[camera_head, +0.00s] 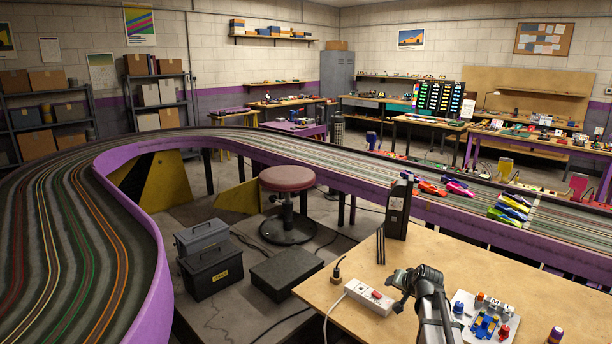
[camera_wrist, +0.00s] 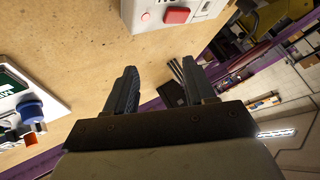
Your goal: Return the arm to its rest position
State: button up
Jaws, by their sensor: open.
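My gripper (camera_head: 404,283) is above the wooden table (camera_head: 545,288) at the lower right of the head view, close to the white power strip. In the wrist view my gripper (camera_wrist: 160,88) has its two dark fingers spread apart with nothing between them. My arm rises from the bottom edge of the head view.
A white power strip (camera_head: 370,295) with a red switch lies left of my gripper. A white tray (camera_head: 485,318) with a blue car stands right of my arm. A black box (camera_head: 398,207) stands at the table's back edge. Slot cars (camera_head: 512,207) sit on the purple-walled track.

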jog(key=s+a+f+n+t+y, duration=0.1)
jog(key=s+a+f+y, duration=0.15)
jog(key=a, duration=0.95)
jog(key=s+a+f+y, duration=0.1)
jog(key=s+a+f, duration=0.15)
jog(key=a, duration=0.95)
jog(key=s+d+f+n+g+h, duration=0.1)
jog(key=s+d+f+g, duration=0.25)
jog(key=s+f, duration=0.9)
jog(key=s+d+f+n+g+h, duration=0.15)
jog(key=s+f+g, duration=0.35)
jog(key=s+f, duration=0.75)
jog(key=s+d+f+g, duration=0.2)
jog(key=s+f, duration=0.2)
jog(key=s, duration=0.4)
jog(key=s+d+f+n+g+h, duration=0.1)
jog(key=s+d+f+g, duration=0.1)
jog(key=s, duration=0.7)
jog(key=s+d+f+g+h, duration=0.1)
jog(key=s+d+f+g, duration=0.1)
jog(key=s+f+g, duration=0.2)
jog(key=s+f, duration=0.2)
jog(key=s, duration=0.2)
jog(key=shift+s+n, duration=0.35)
